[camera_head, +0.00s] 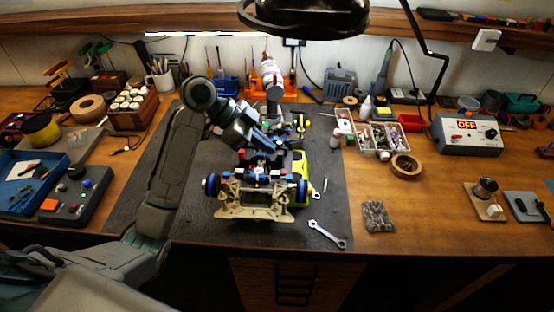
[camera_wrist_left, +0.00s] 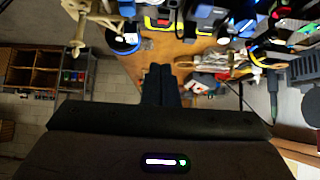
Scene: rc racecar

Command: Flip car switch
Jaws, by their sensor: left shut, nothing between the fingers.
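The RC car (camera_head: 255,208) stands on the dark mat (camera_head: 325,215) near the bench's front edge, its beige front end towards me. Blue wheels show at its sides. My left gripper (camera_head: 274,148) is above the car's rear part, angled down to the right. In the left wrist view, the left gripper (camera_wrist_left: 160,72) has its fingers together and empty. The car's beige part (camera_wrist_left: 90,25) and a blue-rimmed wheel (camera_wrist_left: 124,42) show at the top there. I cannot make out the car's switch. My right gripper is not in view.
A wrench (camera_head: 327,235) lies on the mat right of the car. A parts tray (camera_head: 378,140), tape roll (camera_head: 405,165) and power supply showing OFF (camera_head: 467,134) stand to the right. A blue tray (camera_head: 30,180) and a control box (camera_head: 77,195) are on the left. A lamp (camera_head: 303,18) hangs overhead.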

